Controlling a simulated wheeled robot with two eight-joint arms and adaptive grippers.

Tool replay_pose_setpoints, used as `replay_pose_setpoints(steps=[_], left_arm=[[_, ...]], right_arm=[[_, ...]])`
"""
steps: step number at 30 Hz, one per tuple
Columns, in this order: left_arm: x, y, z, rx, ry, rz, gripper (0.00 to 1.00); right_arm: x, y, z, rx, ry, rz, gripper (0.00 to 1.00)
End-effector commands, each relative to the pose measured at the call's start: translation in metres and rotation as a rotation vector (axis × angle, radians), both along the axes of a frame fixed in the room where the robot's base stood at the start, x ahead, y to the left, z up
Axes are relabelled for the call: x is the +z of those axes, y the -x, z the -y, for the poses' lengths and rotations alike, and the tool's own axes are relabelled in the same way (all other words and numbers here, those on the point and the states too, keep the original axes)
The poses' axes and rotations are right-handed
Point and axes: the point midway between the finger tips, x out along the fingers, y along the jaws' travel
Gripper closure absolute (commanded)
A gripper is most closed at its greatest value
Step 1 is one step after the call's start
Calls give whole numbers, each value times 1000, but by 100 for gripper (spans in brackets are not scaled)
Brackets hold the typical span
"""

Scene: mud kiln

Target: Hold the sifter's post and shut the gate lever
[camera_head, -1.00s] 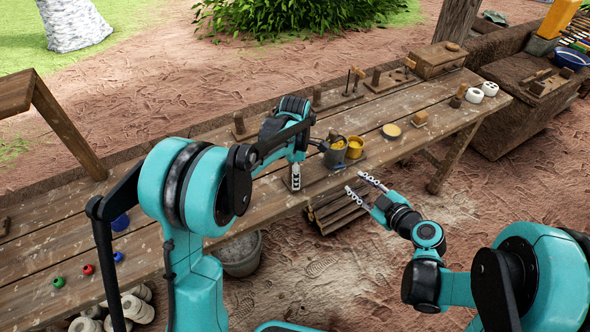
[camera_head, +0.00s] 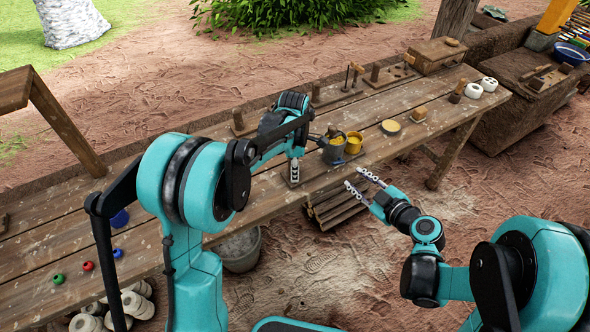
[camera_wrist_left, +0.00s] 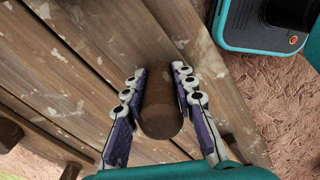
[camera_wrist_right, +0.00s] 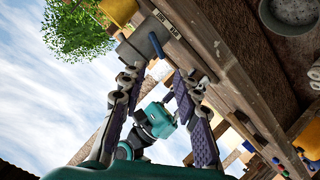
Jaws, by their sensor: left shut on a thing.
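My left gripper (camera_head: 294,172) is shut on a brown wooden post (camera_wrist_left: 161,108), which stands between its fingers in the left wrist view. The sifter's grey hopper (camera_head: 333,152), with yellow stuff in its top, is just right of that gripper at the table's front edge. A blue lever (camera_wrist_right: 156,45) shows against the grey hopper in the right wrist view; I take it for the gate lever.
A yellow cup (camera_head: 354,143) stands behind the hopper. A round tin (camera_head: 391,127) and a small wooden block (camera_head: 419,115) lie further right on the table (camera_head: 220,190). Firewood (camera_head: 338,207) is stacked beneath, beside a grey bucket (camera_head: 240,249). Open ground lies in front.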

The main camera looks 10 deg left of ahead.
Motion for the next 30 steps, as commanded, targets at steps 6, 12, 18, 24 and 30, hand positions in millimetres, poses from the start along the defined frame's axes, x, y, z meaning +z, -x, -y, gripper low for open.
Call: replay_pose_setpoints(steps=[6,12,18,24,30], left_arm=[[0,0,0,0,0,0,100],[0,0,0,0,0,0,100],[0,0,0,0,0,0,100],[0,0,0,0,0,0,100],[0,0,0,0,0,0,100]], right_arm=[[-1,0,0,-42,-103,-84,100],[-4,-2,2,-172,-417,-348,100],[-6,-2,3,-326,-784,-667,100],[-9,-3,4,-485,-1141,-992,100],[-12,-3,5,-653,-1488,-1323,100]])
